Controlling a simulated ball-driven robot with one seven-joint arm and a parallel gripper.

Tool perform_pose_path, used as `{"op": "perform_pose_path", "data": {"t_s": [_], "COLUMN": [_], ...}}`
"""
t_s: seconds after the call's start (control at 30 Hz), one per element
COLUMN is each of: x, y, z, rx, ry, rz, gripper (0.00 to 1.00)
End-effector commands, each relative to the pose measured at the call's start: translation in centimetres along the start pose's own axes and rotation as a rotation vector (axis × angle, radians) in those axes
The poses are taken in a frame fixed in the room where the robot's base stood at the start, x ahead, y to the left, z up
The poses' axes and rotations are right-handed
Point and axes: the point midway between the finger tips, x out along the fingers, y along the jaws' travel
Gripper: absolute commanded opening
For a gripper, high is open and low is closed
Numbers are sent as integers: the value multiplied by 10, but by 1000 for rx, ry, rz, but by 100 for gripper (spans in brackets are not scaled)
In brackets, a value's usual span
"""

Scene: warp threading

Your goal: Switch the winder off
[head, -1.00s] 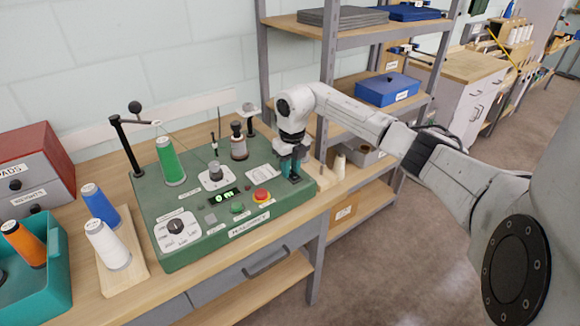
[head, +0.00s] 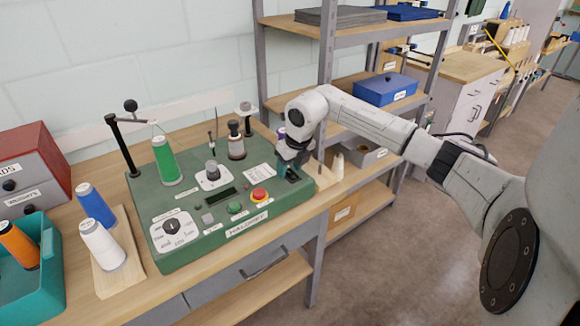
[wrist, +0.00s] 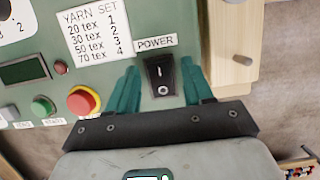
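The winder (head: 215,255) is a green console on the bench. Its display (head: 221,196) is dark, and also looks dark in the wrist view (wrist: 22,72). The black power switch (wrist: 160,75) sits under a POWER label, with the I mark farther from my gripper and the O mark nearer. I cannot tell for sure which side is pressed in. My gripper (wrist: 162,88) is open, its two teal fingers on either side of the switch. In the head view my gripper (head: 291,172) is low over the winder's right end and hides the switch.
A red stop button (head: 259,195) and a green start button (head: 235,208) are left of my gripper. A green yarn cone (head: 167,162) stands on the winder. A shelf rack post (head: 326,75) rises close behind my arm.

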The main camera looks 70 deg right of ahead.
Motion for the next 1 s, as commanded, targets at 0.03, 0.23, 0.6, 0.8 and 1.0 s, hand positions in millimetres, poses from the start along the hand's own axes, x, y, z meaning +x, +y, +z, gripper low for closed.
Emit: {"op": "perform_pose_path", "data": {"t_s": [0.03, 0.23, 0.6, 0.8, 1.0], "x": [0, 0, -49, -84, -104], "y": [0, 0, -1, 0, 0], "z": [0, 0, 0, 0, 0], "rx": [0, 0, -1, -1, -1], "ry": [1, 1, -2, -1, 0], "rz": [0, 1, -2, -2, 0], "gripper": [53, 53, 53, 53, 53]}}
